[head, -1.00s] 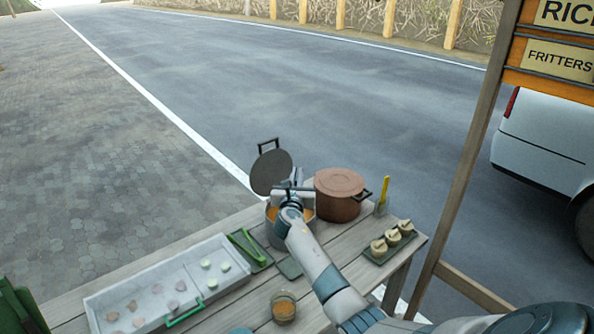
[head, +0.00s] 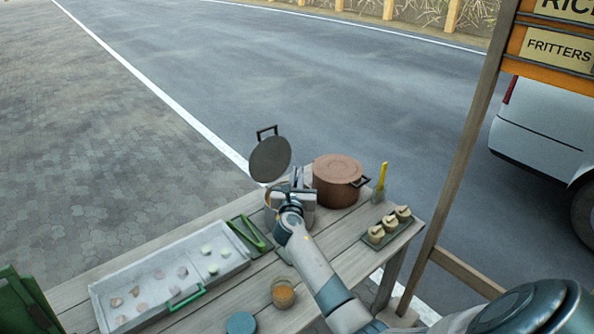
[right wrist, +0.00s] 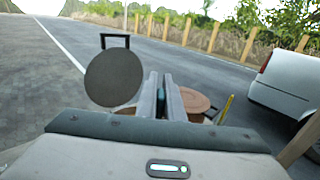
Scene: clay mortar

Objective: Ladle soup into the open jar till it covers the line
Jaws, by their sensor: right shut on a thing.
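The soup pot (head: 273,217) is an open grey metal pot at the table's far edge, with orange soup just showing inside. My right gripper (head: 296,178) is over this pot and hides much of its mouth. It is shut on what seems to be the ladle's handle; a small teal piece (right wrist: 164,106) shows between its fingers in the right wrist view. The ladle's bowl is hidden. The jar (head: 284,294) is small, clear and open, nearer me on the table, with orange-brown contents; its line is too small to make out. My left gripper is out of view.
A round grey lid (head: 270,159) stands raised behind the soup pot. A brown lidded pot (head: 337,182) is close on the right. A cup with a yellow handle (head: 380,186), a tray of buns (head: 386,230), green tongs (head: 246,234), a long tray (head: 105,291) and a blue disc (head: 241,323) surround the jar.

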